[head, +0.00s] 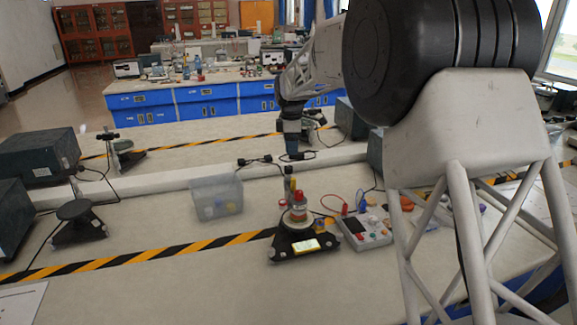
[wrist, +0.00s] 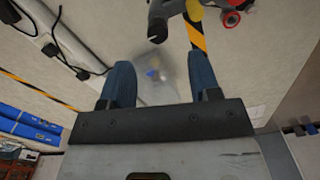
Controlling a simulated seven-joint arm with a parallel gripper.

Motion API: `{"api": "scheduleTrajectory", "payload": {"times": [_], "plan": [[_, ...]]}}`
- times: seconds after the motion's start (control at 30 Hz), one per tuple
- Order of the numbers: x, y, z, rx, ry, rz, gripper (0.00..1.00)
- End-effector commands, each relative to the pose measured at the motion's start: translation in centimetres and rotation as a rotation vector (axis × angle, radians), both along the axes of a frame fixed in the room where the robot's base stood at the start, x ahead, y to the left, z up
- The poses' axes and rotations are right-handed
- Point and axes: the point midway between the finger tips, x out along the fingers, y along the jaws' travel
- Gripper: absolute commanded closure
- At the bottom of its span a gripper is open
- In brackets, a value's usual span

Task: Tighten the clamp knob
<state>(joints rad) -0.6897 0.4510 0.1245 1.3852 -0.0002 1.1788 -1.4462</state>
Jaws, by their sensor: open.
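My gripper (head: 291,152) points down above the bench, behind and above a black-based stand (head: 291,248) in the head view. In the wrist view its two blue fingers (wrist: 163,85) are apart with nothing held between them. I cannot tell for certain which part is the clamp knob.
A clear plastic bin (head: 216,199) stands left of the stand; it also shows between the fingers in the wrist view (wrist: 153,72). A meter box (head: 364,229) with leads sits to the right. Cables with black plugs (head: 254,161) lie behind.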

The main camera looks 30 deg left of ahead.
Motion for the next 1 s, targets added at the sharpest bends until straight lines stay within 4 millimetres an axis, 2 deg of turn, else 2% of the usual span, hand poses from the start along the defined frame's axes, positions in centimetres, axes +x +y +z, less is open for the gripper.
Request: {"api": "scheduleTrajectory", "payload": {"times": [0.13, 0.63, 0.77, 1.0], "plan": [[0.0, 1.0, -0.4, -0.001, 0.002, 0.024, 0.43], [0.0, 1.0, -0.9, -0.002, 0.003, 0.025, 0.43], [0.0, 1.0, -1.8, -0.002, 0.003, 0.024, 0.43], [0.0, 1.0, -4.5, -0.002, 0.003, 0.024, 0.43]]}}
